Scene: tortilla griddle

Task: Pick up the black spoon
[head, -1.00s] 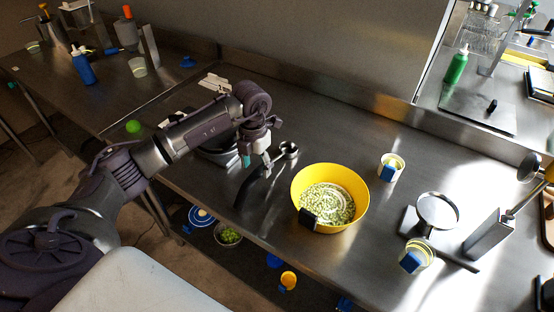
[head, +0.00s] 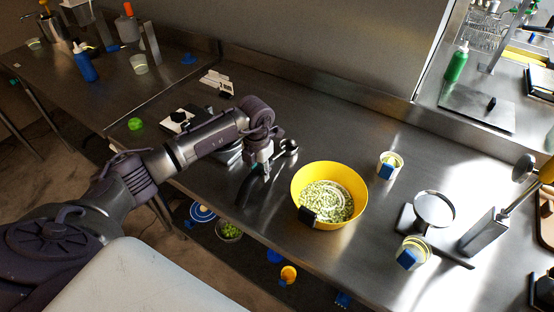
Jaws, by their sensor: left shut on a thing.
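The black spoon has a dark handle (head: 245,191) and a shiny round bowl (head: 290,146). It lies slantwise at the front of the steel counter, left of the yellow bowl (head: 304,178). My left gripper (head: 262,170) points down over the spoon's middle and is shut on it. The fingertips are small and dark here, and they partly hide the handle. I cannot tell whether the spoon is clear of the counter. My right gripper is not in view.
The yellow bowl holds pale green bits and has a dark clip on its near rim. Cups with blue tags (head: 390,165) (head: 412,254) stand to the right. A pan or bowl (head: 228,155) sits behind my left arm. The counter (head: 330,120) behind the yellow bowl is clear.

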